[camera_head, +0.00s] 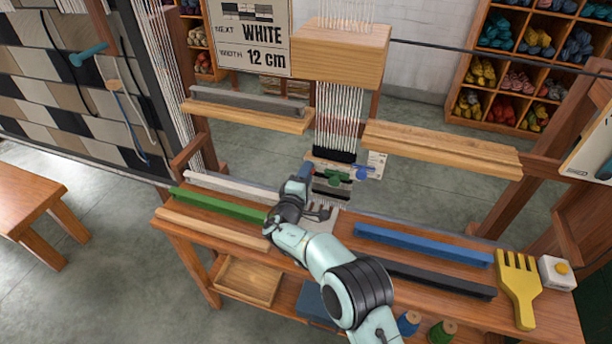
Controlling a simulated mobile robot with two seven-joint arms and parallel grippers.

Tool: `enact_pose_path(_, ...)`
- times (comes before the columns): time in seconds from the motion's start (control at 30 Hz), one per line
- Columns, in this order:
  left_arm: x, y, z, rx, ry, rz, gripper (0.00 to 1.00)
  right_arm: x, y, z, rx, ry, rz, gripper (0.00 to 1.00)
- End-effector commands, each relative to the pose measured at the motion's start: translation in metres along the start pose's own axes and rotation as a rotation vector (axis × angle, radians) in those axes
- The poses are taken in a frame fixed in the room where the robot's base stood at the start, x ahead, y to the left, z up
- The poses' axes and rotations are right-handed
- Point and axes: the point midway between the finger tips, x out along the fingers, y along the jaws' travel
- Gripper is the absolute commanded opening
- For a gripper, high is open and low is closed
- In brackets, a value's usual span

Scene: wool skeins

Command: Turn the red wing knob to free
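I cannot make out a red wing knob in the camera_head view; my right gripper and wrist may cover it. A green wing-shaped knob (338,178) and a blue wing-shaped knob (362,173) show side by side just below the white warp threads (338,115), near a small white card (376,162). My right gripper (316,211) is just left of and nearer than these knobs, at the middle of the bench. Its fingers are small and partly hidden by my wrist, so I cannot tell whether they are open or shut. My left gripper is not in view.
On the wooden bench (228,243) lie a green bar (218,204), a blue bar (423,244) and a dark bar (432,278). A sign (250,38) reads "NEXT WHITE, WIDTH 12 cm".

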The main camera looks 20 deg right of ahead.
Motion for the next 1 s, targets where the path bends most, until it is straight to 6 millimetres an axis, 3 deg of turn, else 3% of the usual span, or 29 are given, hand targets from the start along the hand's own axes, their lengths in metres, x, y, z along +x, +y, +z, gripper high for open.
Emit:
enact_pose_path(0.23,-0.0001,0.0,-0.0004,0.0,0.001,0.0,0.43,0.0007,0.0001,-0.0001,0.0,0.0,0.0,0.36)
enact_pose_path(0.37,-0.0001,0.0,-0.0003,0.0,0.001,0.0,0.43,0.0005,0.0001,-0.0002,0.0,0.0,0.0,0.0)
enact_pose_path(0.73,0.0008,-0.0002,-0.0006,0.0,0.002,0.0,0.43,-0.0001,0.0002,-0.001,-0.038,0.002,0.0,0.0)
enact_pose_path(1.0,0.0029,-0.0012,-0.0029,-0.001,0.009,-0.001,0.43,-0.0005,-0.0001,-0.0015,-0.201,0.003,0.0,0.0)
